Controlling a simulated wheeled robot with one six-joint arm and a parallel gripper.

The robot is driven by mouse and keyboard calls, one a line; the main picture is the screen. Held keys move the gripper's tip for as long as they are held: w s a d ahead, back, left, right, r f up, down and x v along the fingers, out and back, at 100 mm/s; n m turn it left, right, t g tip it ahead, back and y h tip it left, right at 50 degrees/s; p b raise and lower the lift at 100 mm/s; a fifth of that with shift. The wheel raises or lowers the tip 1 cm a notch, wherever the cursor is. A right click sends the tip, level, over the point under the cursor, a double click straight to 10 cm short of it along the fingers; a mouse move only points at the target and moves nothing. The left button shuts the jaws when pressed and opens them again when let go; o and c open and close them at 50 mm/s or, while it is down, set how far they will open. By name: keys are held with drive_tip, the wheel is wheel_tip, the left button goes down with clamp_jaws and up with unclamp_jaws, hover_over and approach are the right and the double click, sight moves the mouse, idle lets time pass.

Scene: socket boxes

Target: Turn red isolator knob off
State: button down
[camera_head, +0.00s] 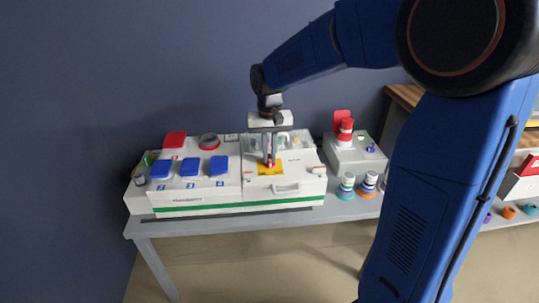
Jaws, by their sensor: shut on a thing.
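The red isolator knob (271,164) sits on a yellow plate (264,169) on the right part of a white socket box on the table. My gripper (270,158) points down over the plate, with its jaws shut on the red knob. The jaws hide part of the knob, and its exact turn angle is too small to tell.
The white box (190,206) has several blue covers (190,167) and a raised red lid (175,139) on its left. A handle (286,189) is at its front. A smaller box (351,159) with a red-and-white part stands right, near two striped stacks (346,187). My arm covers the right side.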

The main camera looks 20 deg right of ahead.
sight(270, 158)
drive_tip(key=n, duration=0.4)
drive_tip(key=shift+n, duration=0.3)
drive_tip(key=n, duration=0.4)
idle(0.3)
drive_tip(key=c, duration=1.8)
unclamp_jaws()
wheel_tip(270, 158, up, 17)
drive_tip(key=shift+r, duration=0.2)
drive_tip(key=shift+s, duration=0.1)
